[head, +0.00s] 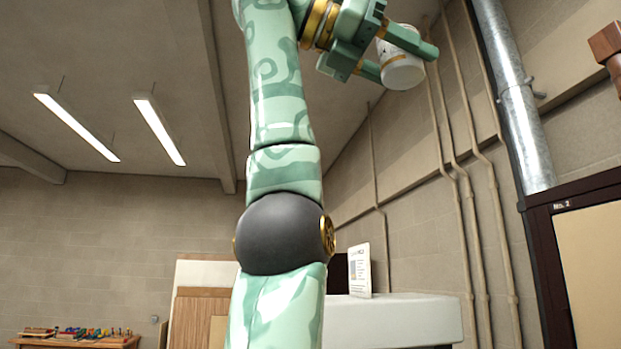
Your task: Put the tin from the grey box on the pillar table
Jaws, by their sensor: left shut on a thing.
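My left gripper (397,58) is raised high at the top of the head view, at the end of my green patterned arm. It is shut on a white tin (402,72), which shows tilted between the fingers with a thin gold band. Part of the tin is hidden behind a finger. My right gripper is not in view.
A pale grey block-like surface (400,322) stands low behind my arm, with a small printed card (360,270) upright on it. A dark-framed board (585,265) is at the right. A wooden bench (75,340) with small coloured items is far left.

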